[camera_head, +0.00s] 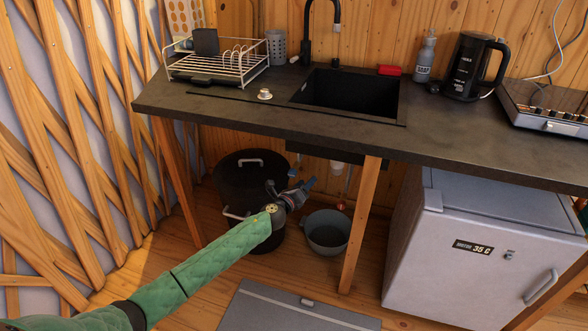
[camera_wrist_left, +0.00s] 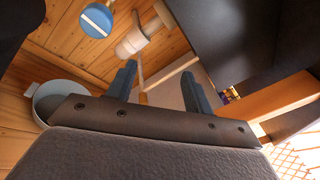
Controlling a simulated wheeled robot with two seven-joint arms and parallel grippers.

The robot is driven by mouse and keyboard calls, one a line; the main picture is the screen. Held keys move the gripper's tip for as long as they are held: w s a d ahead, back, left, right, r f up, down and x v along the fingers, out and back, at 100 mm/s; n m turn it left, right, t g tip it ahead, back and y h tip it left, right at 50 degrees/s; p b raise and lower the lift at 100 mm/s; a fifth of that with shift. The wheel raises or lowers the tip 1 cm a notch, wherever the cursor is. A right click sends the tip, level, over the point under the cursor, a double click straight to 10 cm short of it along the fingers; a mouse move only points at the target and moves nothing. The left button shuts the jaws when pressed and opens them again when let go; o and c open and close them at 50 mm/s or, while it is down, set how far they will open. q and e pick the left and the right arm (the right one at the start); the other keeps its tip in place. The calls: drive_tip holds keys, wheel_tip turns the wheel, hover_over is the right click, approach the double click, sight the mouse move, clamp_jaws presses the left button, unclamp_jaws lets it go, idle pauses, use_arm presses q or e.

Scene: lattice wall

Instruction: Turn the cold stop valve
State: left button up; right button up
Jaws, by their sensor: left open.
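A round blue knob with a pale stripe (camera_wrist_left: 97,20), which looks like the cold stop valve's handle, shows at the top left of the left wrist view, against the wooden wall. In the head view I cannot tell it apart from the blue fingers. My left gripper (camera_head: 300,180) is under the counter, below the sink. In the left wrist view its two blue fingers (camera_wrist_left: 158,70) are apart, with nothing held between them. The knob lies beyond and left of the fingers, not between them. My right gripper is not in view.
A grey basin (camera_head: 327,231) stands on the floor under the sink, beside a dark lidded pot (camera_head: 252,180). A small red fitting (camera_head: 341,204) hangs above the basin. A wooden counter leg (camera_head: 361,224) and a white fridge (camera_head: 480,250) stand to the right.

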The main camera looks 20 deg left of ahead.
sight(294, 170)
use_arm(q)
drive_tip(key=a+y, duration=0.1)
drive_tip(key=a, duration=0.1)
drive_tip(key=w+a+f+m+y, duration=0.1)
drive_tip(key=a+y, duration=0.1)
drive_tip(key=a+f+y, duration=0.1)
drive_tip(key=a+y, duration=0.1)
drive_tip(key=a, duration=0.1)
drive_tip(key=shift+w+f+m+t, duration=0.25)
drive_tip(key=shift+m+t, duration=0.15)
drive_tip(key=w, duration=0.6)
drive_tip(key=shift+w+d, duration=0.1)
drive_tip(key=shift+w, duration=0.75)
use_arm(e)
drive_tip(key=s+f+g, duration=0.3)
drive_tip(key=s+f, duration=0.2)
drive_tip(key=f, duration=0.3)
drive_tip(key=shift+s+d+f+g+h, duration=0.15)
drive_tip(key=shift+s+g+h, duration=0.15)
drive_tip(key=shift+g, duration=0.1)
use_arm(q)
drive_tip(key=shift+b, duration=0.3)
drive_tip(key=c, duration=1)
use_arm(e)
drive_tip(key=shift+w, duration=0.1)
